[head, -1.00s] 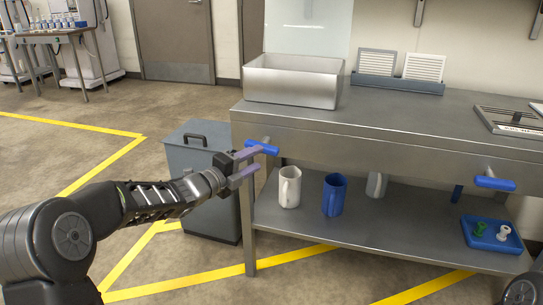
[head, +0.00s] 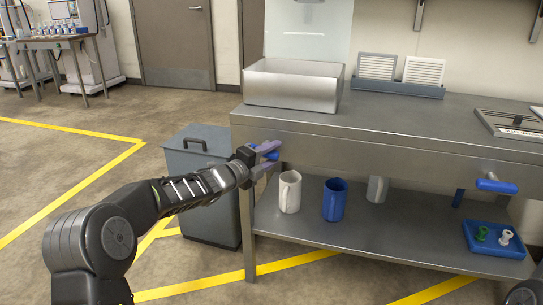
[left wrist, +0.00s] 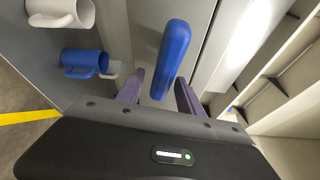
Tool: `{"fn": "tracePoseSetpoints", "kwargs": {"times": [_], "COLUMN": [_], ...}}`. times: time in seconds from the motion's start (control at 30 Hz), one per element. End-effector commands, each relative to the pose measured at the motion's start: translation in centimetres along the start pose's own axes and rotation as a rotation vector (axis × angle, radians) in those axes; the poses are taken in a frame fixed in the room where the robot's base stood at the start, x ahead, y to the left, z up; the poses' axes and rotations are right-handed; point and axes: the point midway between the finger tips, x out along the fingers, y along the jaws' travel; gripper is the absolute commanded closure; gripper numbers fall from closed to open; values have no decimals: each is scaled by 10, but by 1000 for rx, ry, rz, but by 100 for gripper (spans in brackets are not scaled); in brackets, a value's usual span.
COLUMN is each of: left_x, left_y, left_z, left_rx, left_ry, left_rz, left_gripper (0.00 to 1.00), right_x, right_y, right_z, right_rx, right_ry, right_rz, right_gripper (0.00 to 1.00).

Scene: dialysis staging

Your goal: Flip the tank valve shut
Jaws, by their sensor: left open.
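The steel tank (head: 292,84) stands on the left end of the bench. A blue valve lever (head: 272,156) sticks out from the bench front below it, partly hidden by my gripper. My left gripper (head: 268,160) is open at this lever. In the left wrist view, the blue lever (left wrist: 172,58) lies between the two purple fingers (left wrist: 158,86), slightly tilted, and extends past their tips. I cannot tell whether a finger touches it. A second blue lever (head: 495,186) sticks out farther right on the bench front. My right gripper is not in view.
The lower shelf (head: 370,226) holds a white mug (head: 289,191), a blue mug (head: 334,199), a grey mug (head: 377,188) and a blue tray (head: 494,238) with small fittings. A grey lidded bin (head: 203,180) stands close left of the bench, below my left forearm.

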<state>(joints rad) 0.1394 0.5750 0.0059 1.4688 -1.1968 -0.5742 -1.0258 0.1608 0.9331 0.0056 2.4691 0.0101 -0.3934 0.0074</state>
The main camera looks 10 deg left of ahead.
Motion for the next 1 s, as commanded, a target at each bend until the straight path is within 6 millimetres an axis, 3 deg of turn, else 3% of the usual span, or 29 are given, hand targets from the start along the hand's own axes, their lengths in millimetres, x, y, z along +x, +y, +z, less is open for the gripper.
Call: {"fn": "tracePoseSetpoints", "kwargs": {"times": [0.07,0.6,0.87,1.0], "left_x": [0,0,0,0], "left_y": [0,0,0,0], "left_z": [0,0,0,0], "left_rx": [0,0,-2,-99], "left_ry": [0,0,0,1], "left_rz": [0,0,0,-41], "left_gripper": [57,100,100,100], "right_x": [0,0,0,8], "right_y": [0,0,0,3], "right_z": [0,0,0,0], "right_rx": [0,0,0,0], "right_ry": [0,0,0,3], "right_rz": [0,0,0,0], "right_gripper": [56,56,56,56]}}
